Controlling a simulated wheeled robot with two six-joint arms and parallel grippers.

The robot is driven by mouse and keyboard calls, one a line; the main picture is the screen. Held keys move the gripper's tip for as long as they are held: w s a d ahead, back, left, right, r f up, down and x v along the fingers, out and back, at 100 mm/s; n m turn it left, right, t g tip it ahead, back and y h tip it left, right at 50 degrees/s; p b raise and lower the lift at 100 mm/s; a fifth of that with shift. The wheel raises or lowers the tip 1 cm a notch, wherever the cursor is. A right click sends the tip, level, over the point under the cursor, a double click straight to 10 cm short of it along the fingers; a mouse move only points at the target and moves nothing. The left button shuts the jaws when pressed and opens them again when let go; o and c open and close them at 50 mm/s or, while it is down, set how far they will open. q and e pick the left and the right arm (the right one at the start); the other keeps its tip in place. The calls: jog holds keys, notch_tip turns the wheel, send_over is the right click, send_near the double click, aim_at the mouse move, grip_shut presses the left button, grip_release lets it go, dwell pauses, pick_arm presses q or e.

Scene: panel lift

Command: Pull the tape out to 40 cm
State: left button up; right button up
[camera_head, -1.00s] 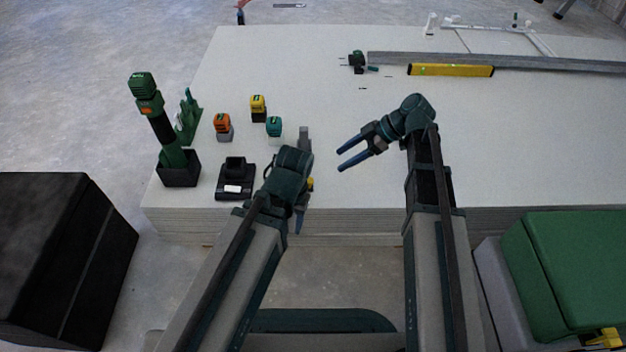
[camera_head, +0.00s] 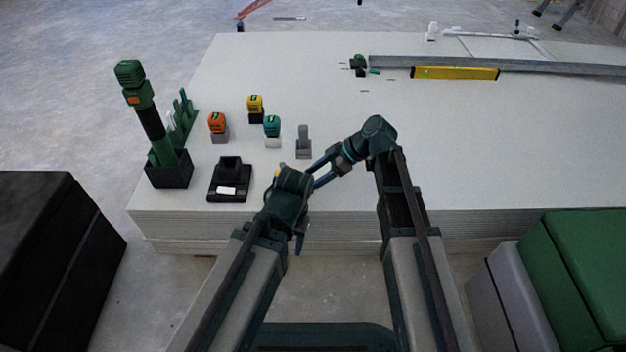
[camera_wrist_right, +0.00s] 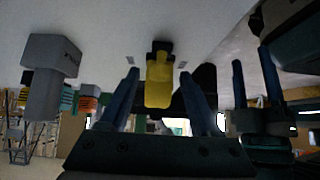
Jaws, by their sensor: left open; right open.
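A yellow piece with a black end (camera_wrist_right: 158,80), which looks like the tape measure, shows between my right fingers in the right wrist view. I cannot tell whether they touch it. In the head view a small yellow bit (camera_head: 277,172) peeks out beside my left wrist, which hides the rest. My left gripper (camera_head: 299,240) hangs at the panel stack's front edge, largely hidden by its own wrist. My right gripper (camera_head: 318,172) is open and reaches left beside the left wrist. In the right wrist view my left gripper's blue fingers (camera_wrist_right: 255,85) stand apart at the right.
The pale panel stack (camera_head: 480,140) fills the middle. At its left are a green tool (camera_head: 143,105) in a black holder, a black charger-like block (camera_head: 229,180), several coloured batteries (camera_head: 217,123) and a grey upright piece (camera_head: 304,143). A yellow level (camera_head: 455,73) lies behind. The right side is clear.

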grip_shut()
dwell(1.4)
